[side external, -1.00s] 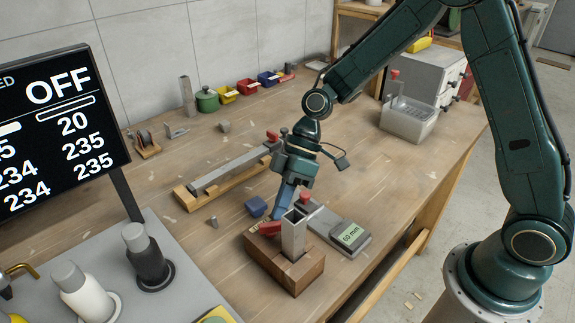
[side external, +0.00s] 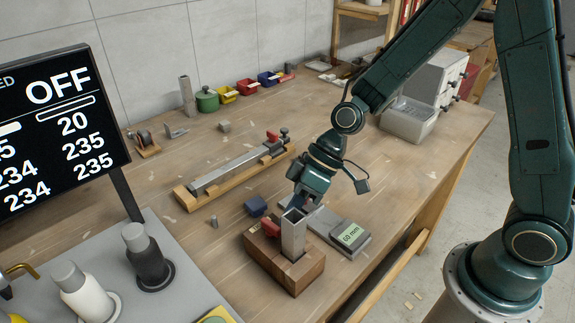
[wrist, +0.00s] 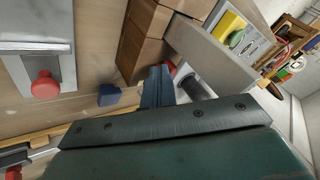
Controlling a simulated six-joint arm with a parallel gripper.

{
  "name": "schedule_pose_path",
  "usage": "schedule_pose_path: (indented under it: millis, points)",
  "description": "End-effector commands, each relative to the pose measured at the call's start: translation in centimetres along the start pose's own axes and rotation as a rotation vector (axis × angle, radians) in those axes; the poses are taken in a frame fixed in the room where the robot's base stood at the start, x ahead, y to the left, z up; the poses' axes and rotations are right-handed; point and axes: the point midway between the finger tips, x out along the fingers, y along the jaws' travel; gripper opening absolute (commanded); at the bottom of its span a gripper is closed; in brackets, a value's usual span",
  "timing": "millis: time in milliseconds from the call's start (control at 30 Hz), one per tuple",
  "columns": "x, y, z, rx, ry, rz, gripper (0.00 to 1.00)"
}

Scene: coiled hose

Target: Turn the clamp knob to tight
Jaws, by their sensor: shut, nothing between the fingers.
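A wooden block (side external: 290,272) on the bench holds an upright square metal tube (side external: 293,236). The red clamp knob (side external: 269,228) sits at the tube's left side on the block. My gripper (side external: 298,204) is shut and empty, just behind the top of the tube and right of the knob. In the wrist view the blue fingers (wrist: 157,88) are together beside the block (wrist: 140,42) and the tube (wrist: 212,56). A red part (wrist: 171,67) shows beside the fingers, partly hidden. I cannot tell whether the fingers touch anything.
A grey gauge reading 60 mm (side external: 349,236) lies right of the block. A blue block (side external: 256,205) and a small grey cylinder (side external: 214,221) lie to the left. A metal rail on a wooden base (side external: 225,180) lies behind. A display (side external: 58,130) stands at the left.

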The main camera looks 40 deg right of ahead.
Motion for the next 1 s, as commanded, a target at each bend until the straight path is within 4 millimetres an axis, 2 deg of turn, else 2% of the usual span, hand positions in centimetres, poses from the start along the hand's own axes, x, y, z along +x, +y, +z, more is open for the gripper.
schedule_pose_path:
  millis: [500,1000]
  points:
    - [0.26,-0.99,0.51,-0.003,-0.006,-0.01,0.0]
    - [0.4,-1.12,0.62,-0.004,-0.013,-0.015,0.0]
